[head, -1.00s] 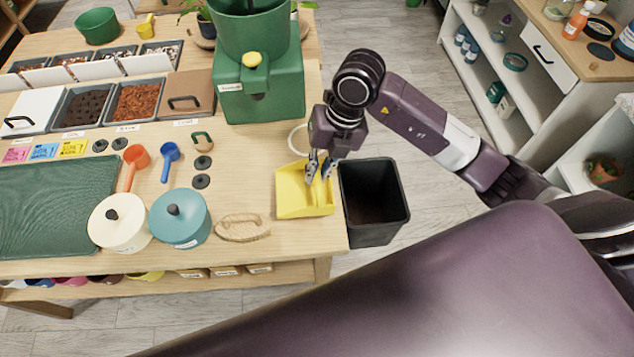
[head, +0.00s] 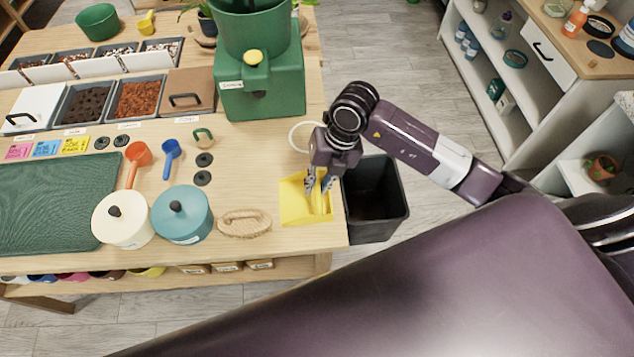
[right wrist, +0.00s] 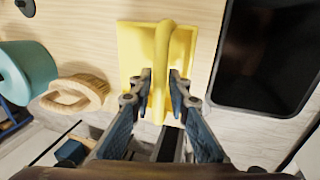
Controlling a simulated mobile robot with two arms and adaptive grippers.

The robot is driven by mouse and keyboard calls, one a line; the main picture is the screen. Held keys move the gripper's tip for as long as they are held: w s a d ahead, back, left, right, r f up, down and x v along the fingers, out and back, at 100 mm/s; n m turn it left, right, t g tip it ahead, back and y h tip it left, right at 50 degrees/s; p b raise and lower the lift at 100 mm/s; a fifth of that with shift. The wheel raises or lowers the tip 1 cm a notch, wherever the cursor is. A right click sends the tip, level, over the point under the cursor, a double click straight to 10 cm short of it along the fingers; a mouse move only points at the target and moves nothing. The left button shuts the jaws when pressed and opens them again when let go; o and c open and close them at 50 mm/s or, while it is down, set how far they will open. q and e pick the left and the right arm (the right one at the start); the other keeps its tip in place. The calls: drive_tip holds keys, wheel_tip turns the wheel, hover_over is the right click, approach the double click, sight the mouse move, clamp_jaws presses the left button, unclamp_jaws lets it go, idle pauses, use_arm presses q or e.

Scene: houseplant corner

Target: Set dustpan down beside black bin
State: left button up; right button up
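The yellow dustpan (head: 292,208) is at the table's right edge, low over or on the wood; I cannot tell whether it fully rests there. The black bin (head: 375,215) stands on the floor just right of the table, beside the dustpan. My right gripper (head: 319,184) comes from above with its fingers on both sides of the dustpan's handle, and appears shut on it. In the right wrist view the yellow handle (right wrist: 161,75) lies between the fingertips, and the bin (right wrist: 265,50) is to the right. My left gripper is not in view.
A wooden brush (head: 244,223) lies left of the dustpan, with a teal lidded pot (head: 182,222) and a cream one (head: 121,228) beyond. A green machine (head: 262,90) stands behind. A white ring (head: 292,134) lies at the table edge. Bare wood surrounds the dustpan.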

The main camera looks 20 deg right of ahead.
drive_tip(key=shift+o, duration=0.8)
drive_tip(key=shift+r, duration=0.25)
drive_tip(key=shift+d+r, duration=0.2)
drive_tip(key=shift+r, duration=0.15)
drive_tip(key=b+v, duration=0.3)
drive_tip(key=v, duration=0.8)
drive_tip(key=shift+s+a, duration=0.1)
